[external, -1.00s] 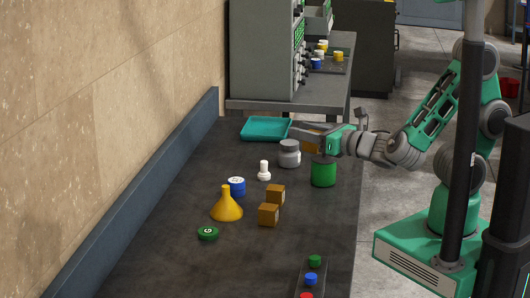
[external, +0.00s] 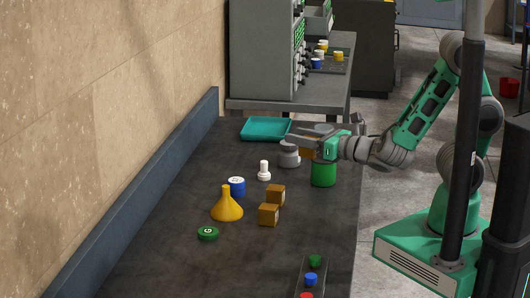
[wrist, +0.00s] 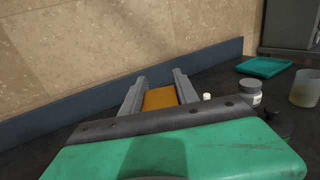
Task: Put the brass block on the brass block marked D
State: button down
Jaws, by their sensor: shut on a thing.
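My gripper (external: 297,141) is above the dark bench, near the grey jar, with its fingers pointing left in the external view. In the wrist view my gripper (wrist: 160,90) is shut on an orange-brown brass block (wrist: 160,99) between its fingers. In the external view the held block (external: 306,153) is mostly hidden behind the gripper. Two similar brass blocks stand on the bench close together, a farther one (external: 275,194) and a nearer one (external: 268,215). I cannot read a D on either.
A yellow funnel (external: 226,206), blue can (external: 237,186), white piece (external: 264,171) and green disc marked G (external: 208,233) surround the blocks. A grey jar (external: 289,158), green cylinder (external: 323,174) and teal tray (external: 266,129) stand farther back. A button strip (external: 312,279) lies in front.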

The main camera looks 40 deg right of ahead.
jog(key=w+a+f+b, duration=0.1)
jog(key=w+f, duration=0.2)
jog(key=w+a+f+b, duration=0.1)
jog(key=w+a+f, duration=0.1)
jog(key=w+f, duration=0.1)
jog(key=w+a+f+b, duration=0.1)
jog(key=w+f, duration=0.2)
jog(key=f, duration=0.2)
jog(key=shift+w+a+f, duration=0.15)
jog(key=shift+a+f, duration=0.05)
jog(key=c, duration=0.9)
grip_release()
